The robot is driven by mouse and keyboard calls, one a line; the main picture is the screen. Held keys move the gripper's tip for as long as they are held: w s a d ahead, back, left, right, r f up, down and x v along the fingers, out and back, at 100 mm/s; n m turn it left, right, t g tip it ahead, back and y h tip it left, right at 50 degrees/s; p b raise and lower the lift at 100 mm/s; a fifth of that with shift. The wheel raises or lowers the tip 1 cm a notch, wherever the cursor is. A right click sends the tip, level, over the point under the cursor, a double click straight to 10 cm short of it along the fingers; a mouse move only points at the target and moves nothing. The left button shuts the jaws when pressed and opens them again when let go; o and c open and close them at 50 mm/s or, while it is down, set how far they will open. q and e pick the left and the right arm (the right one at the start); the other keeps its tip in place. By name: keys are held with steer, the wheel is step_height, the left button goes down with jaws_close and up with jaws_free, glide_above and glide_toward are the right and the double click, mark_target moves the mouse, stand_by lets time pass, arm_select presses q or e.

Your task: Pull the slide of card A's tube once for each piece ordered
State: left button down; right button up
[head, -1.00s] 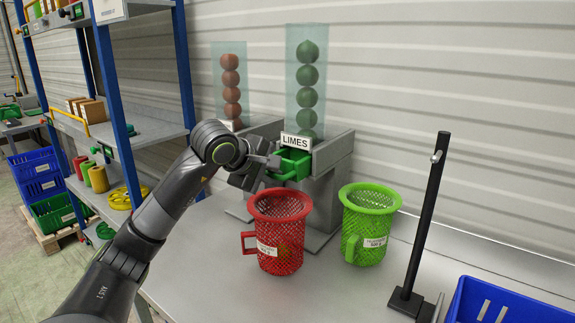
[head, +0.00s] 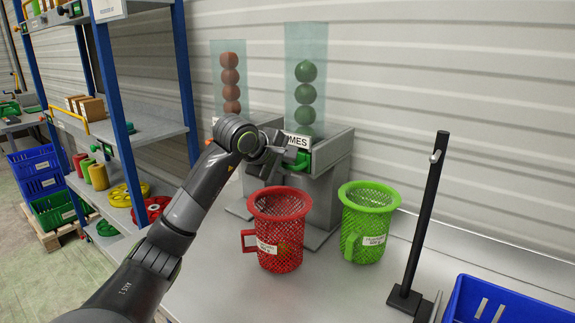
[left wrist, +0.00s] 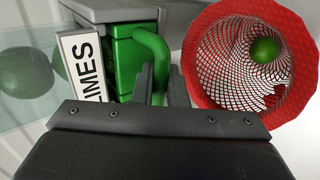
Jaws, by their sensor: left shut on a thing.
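The tube of limes (head: 306,93) stands at the back with a LIMES label (head: 298,141), partly covered by my arm. Its green slide (head: 326,153) sits mostly inside the grey stand; it also shows in the left wrist view (left wrist: 124,65). My left gripper (left wrist: 161,88) is shut on the slide's green handle (left wrist: 153,45). In the head view my left gripper (head: 284,161) is in front of the stand. A red mesh basket (head: 280,232) stands below; in the left wrist view a lime (left wrist: 265,50) lies in it, beside something red. Card A is not recognisable. My right gripper is not in view.
A tube of reddish balls (head: 230,83) stands left of the limes. A green mesh basket (head: 367,223) stands right of the red one. A black post (head: 424,215) and a blue bin (head: 505,303) are further right. Shelves (head: 135,140) stand at left.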

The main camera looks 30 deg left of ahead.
arm_select(q)
steer(key=shift+r, duration=0.2)
steer(key=shift+s+a+f+b, duration=0.15)
steer(key=shift+s+b, duration=0.5)
steer(key=shift+s, duration=0.8)
steer(key=shift+s+a+r+b, duration=0.15)
steer(key=shift+s+b, duration=0.55)
steer(key=shift+s, duration=0.7)
steer(key=shift+s+a+f+b, duration=0.15)
steer(key=shift+s+b, duration=0.5)
steer(key=shift+s, duration=0.8)
steer(key=shift+s+r+b, duration=0.2)
steer(key=shift+s+b, duration=0.35)
steer(key=shift+s, duration=0.4)
steer(key=shift+w, duration=0.1)
